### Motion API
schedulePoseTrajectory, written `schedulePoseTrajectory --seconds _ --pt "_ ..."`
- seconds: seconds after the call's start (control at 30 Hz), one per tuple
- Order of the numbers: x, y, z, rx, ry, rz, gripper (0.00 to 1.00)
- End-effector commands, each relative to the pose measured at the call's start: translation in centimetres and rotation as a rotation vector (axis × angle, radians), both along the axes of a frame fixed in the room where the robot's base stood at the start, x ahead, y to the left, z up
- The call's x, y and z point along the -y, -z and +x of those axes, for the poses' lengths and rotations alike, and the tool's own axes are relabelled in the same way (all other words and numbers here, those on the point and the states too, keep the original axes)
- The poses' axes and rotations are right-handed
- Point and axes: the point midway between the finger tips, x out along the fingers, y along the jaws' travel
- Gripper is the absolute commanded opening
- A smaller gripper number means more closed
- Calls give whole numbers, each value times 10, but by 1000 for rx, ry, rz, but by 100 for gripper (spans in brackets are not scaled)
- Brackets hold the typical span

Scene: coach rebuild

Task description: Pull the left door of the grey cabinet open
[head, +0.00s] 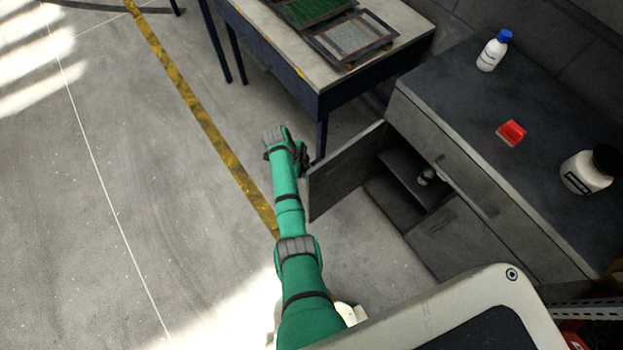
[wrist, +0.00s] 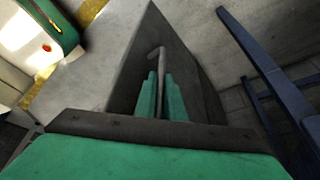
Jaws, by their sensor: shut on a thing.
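The grey cabinet (head: 520,210) stands at the right in the head view. Its left door (head: 346,172) is swung wide, standing out from the front, so the dark inside shows. My gripper (head: 302,158) is at the free end of this door, on its outer side; the fingertips are hard to make out there. In the wrist view, the two green fingers (wrist: 160,98) are shut on the upright bar handle (wrist: 157,62) of the door (wrist: 185,60). The handle is hidden in the head view.
The cabinet's right door (head: 450,236) is closed. A blue-capped bottle (head: 493,52), a red item (head: 511,132) and a black-lidded jar (head: 588,170) are on top. A workbench (head: 290,62) stands close behind the door. Floor at the left is clear.

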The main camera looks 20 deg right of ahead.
Motion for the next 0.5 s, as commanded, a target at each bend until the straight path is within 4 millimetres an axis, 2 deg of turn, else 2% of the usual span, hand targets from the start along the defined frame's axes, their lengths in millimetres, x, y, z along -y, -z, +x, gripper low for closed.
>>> schedulePoseTrajectory --seconds 0.47,0.5 --pt "4 1 1 -2 4 -1 0" --pt "4 1 0 -3 5 -1 19"
